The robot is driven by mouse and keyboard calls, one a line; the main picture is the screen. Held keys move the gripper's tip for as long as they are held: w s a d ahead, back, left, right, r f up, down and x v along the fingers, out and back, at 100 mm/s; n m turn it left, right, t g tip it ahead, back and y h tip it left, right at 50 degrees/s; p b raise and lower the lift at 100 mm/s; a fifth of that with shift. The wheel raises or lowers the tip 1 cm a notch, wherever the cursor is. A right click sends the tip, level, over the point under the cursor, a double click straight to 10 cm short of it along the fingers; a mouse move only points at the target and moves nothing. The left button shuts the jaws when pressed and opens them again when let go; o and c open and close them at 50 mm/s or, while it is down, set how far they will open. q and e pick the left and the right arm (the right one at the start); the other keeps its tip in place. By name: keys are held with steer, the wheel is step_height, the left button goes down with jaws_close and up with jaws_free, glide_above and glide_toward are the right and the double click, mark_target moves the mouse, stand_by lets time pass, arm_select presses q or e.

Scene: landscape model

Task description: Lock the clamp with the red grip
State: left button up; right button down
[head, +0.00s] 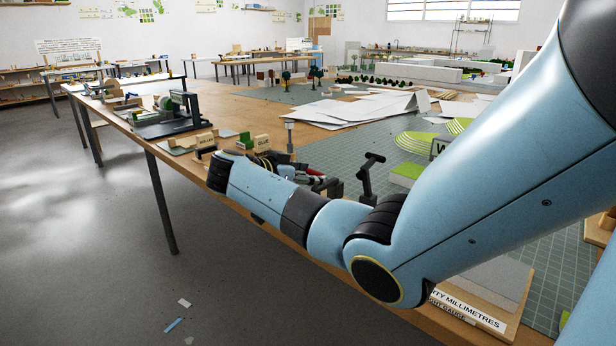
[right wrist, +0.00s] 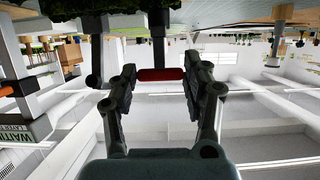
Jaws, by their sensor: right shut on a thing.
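The clamp's red grip (right wrist: 161,74) lies crosswise between the two fingertips of my right gripper (right wrist: 160,77) in the right wrist view. My right gripper is shut on it. A dark arm of the clamp (right wrist: 158,42) runs from the grip toward the top of that picture. In the head view, a bit of red (head: 317,173) shows at the table's near edge just beyond my right wrist, and my arm hides most of the gripper and clamp there. I cannot tell from these views whether the clamp is locked. My left gripper is not in view.
A dark T-handled device (head: 368,172) stands close by on the green cutting mat (head: 345,147). A small block with a label (head: 262,142) and a grey post (head: 290,135) stand behind the wrist. White sheets (head: 350,108) lie farther back. Floor on the left is open.

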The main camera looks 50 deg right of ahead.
steer(key=shift+s+a+f, duration=0.15)
steer(key=shift+f, duration=0.2)
steer(key=c, duration=0.8)
jaws_free()
steer(key=shift+c, duration=0.2)
steer(key=shift+o, duration=1.4)
steer(key=shift+r, duration=0.1)
steer(key=v, duration=1.1)
steer(key=shift+a+r, duration=0.3)
steer(key=shift+f, duration=0.1)
